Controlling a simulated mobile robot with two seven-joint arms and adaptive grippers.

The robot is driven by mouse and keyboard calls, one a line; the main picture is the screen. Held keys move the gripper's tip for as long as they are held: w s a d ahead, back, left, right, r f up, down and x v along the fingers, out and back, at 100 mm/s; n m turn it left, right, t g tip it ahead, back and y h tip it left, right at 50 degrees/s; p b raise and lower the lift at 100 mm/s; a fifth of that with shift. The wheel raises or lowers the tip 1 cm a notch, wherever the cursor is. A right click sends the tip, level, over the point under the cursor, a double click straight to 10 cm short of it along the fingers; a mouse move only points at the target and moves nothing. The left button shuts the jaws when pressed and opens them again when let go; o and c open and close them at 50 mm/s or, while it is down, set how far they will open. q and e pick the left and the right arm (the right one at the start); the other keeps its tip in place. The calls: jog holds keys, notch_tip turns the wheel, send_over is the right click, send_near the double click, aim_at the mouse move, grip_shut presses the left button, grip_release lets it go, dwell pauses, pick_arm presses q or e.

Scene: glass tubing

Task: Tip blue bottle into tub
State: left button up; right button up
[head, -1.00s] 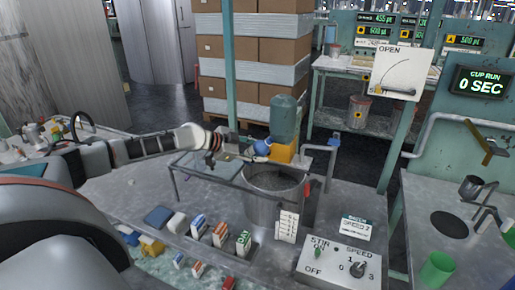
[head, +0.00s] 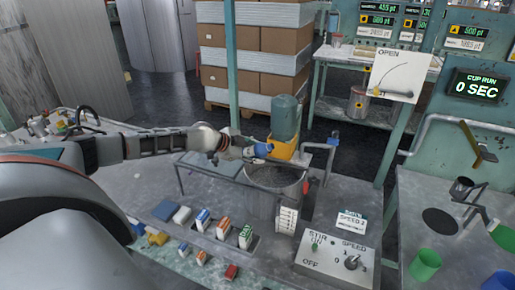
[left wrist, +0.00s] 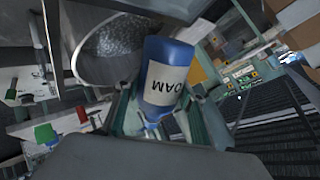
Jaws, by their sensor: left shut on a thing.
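The blue bottle (head: 263,150) is held above the back rim of the grey metal tub (head: 262,208) in the head view. In the left wrist view the blue bottle (left wrist: 176,54) shows a white label with dark letters, and the tub (left wrist: 75,18) opens beside it with grey, speckled contents. My left gripper (head: 248,151) is shut on the bottle, and its fingers sit either side of the bottle's lower part in the wrist view. The bottle looks tilted in the head view, but its exact angle and mouth are unclear. My right gripper is not in view.
A green tank (head: 286,118) on a yellow base stands behind the tub. A metal rail (head: 215,203) runs beside the tub. A control box (head: 337,262) and several small coloured packs (head: 223,230) lie in front.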

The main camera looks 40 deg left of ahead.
pick_arm(q)
jog(key=f+y, duration=0.1)
jog(key=f+m+g+y, duration=0.1)
jog(key=shift+a+y, duration=0.25)
jog(key=shift+y, duration=0.05)
jog(key=m+y, duration=0.1)
jog(key=f+m+g+y, duration=0.1)
jog(key=y, duration=0.1)
jog(key=shift+f, duration=0.25)
jog(key=shift+f+y, duration=0.1)
jog(key=shift+y, duration=0.2)
jog(key=shift+d+r+m+y, duration=0.3)
jog(key=shift+r+m+y, duration=0.4)
jog(key=shift+r+y, duration=0.25)
jog(key=shift+w+r+y, duration=0.1)
jog(key=shift+y, duration=0.15)
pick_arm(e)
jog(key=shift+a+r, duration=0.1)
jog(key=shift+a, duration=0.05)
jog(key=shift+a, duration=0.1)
